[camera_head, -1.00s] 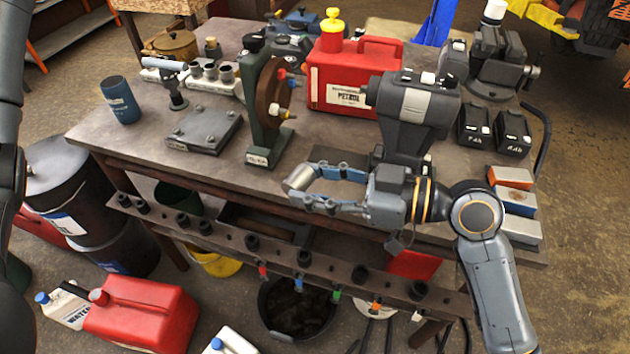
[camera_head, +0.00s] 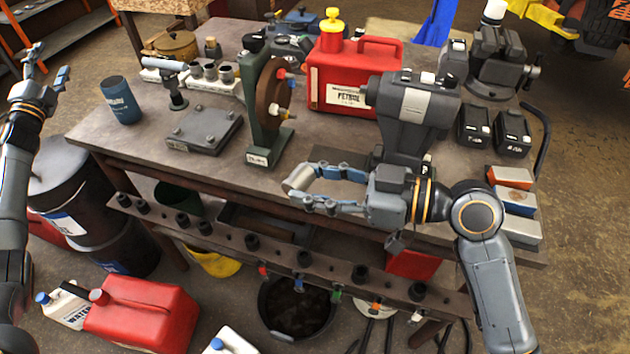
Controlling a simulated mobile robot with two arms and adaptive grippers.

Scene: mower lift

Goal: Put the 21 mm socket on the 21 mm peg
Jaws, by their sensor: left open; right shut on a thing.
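A long brown rail (camera_head: 232,237) runs along the table's front below the gripper. Several black cylindrical pieces (camera_head: 253,241) stand on it. I cannot tell which are pegs or sockets, or which place is 21 mm. My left gripper (camera_head: 47,68) is open and empty at the far left, away from the table.
On the table (camera_head: 340,150) stand a green stand with a brown wheel (camera_head: 265,110), a grey plate (camera_head: 204,130), a red petrol can (camera_head: 350,75), a dark power tool (camera_head: 415,110) and a blue cup (camera_head: 122,100). A red can (camera_head: 140,315) and a black bucket (camera_head: 297,308) are below.

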